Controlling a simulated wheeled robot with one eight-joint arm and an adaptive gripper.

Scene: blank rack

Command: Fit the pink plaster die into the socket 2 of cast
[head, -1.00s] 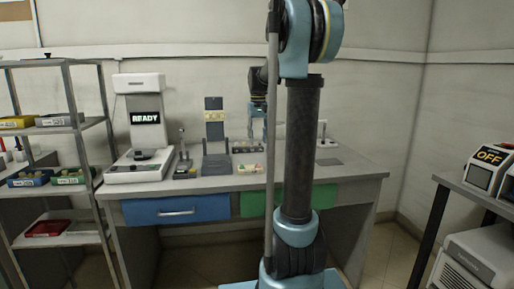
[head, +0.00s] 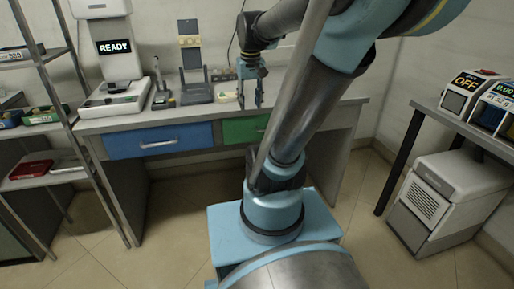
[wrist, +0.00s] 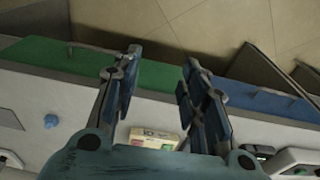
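My gripper (head: 249,103) hangs above the front edge of the bench, fingers pointing down. In the wrist view my gripper (wrist: 161,62) is open, with nothing between its fingers. A small cream block (wrist: 154,138) with green and red marks lies on the bench, seen between the finger bases; it may be the cast, but I cannot make out its sockets. A pale patch (head: 228,96) left of my gripper in the head view may be the same block. I cannot identify the pink plaster die in any view.
The bench (head: 335,99) has a blue drawer (head: 158,141) and a green drawer (head: 243,129). A READY machine (head: 115,75) stands at its left end. A small blue object (wrist: 50,121) shows in the wrist view. A shelf rack (head: 62,90) stands left; another table (head: 440,112) stands right.

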